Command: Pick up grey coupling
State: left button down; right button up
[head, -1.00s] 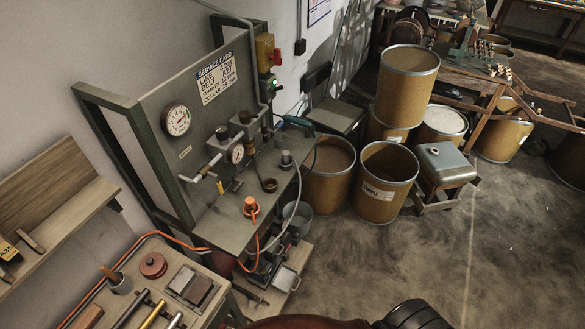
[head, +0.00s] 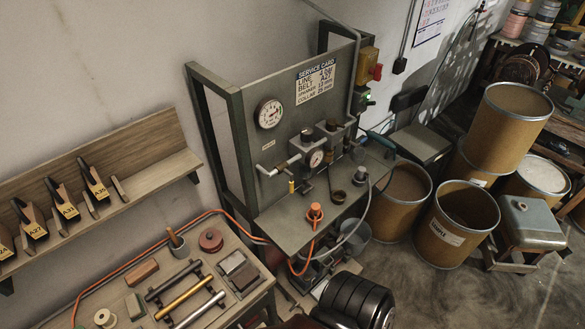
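The grey coupling (head: 360,175) stands on the right part of the grey bench shelf of the service stand, with a grey hose running from it. An orange coupling (head: 314,212) with an orange hose sits on the same shelf, nearer and to the left. Neither of my grippers shows in the head view, so their state cannot be seen.
The service stand panel (head: 268,145) rises behind the shelf with gauges and a service card. A wooden workbench (head: 225,312) with rods and blocks is at lower left. A wall shelf (head: 150,190) holds labelled tools. Brown drums (head: 455,225) stand at right.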

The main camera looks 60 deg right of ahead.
aim_at(361, 173)
jog(key=u, duration=1.8)
jog(key=k, duration=2.25)
jog(key=z, duration=1.9)
